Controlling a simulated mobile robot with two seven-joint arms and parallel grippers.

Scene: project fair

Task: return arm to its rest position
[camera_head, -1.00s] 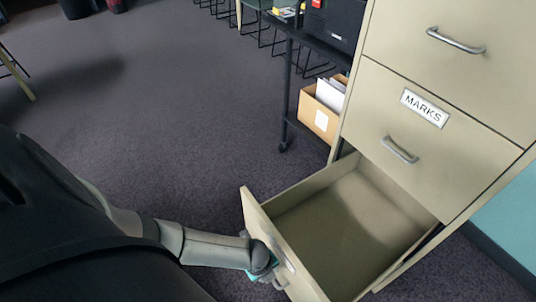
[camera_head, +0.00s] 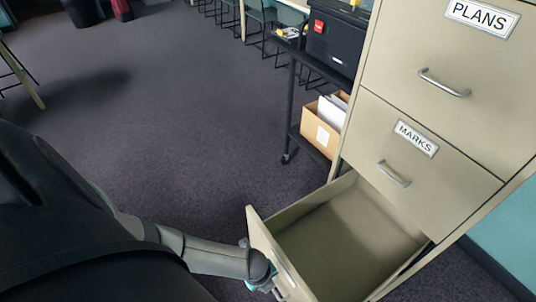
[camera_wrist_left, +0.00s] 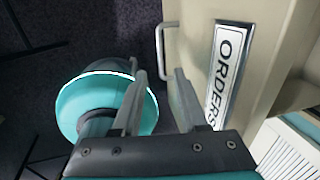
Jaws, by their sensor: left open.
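The lowest visible drawer (camera_head: 340,240) of the beige filing cabinet stands pulled open and looks empty inside. Its front carries a metal handle (camera_head: 287,276) and, in the left wrist view, a label (camera_wrist_left: 222,72) reading ORDERS. My left arm comes in from the lower left, and its gripper (camera_head: 262,284) is at the outer side of the drawer front, close to the handle. In the left wrist view the two fingers of the gripper (camera_wrist_left: 159,75) are apart. The handle (camera_wrist_left: 160,52) shows between and beyond them; I cannot tell if they touch it. My right gripper is out of view.
Shut drawers labelled MARKS (camera_head: 416,138) and PLANS (camera_head: 482,18) are above. A black cart (camera_head: 291,110) with a cardboard box (camera_head: 322,130) of papers stands beside the cabinet. The carpet (camera_head: 190,110) to the left is mostly clear.

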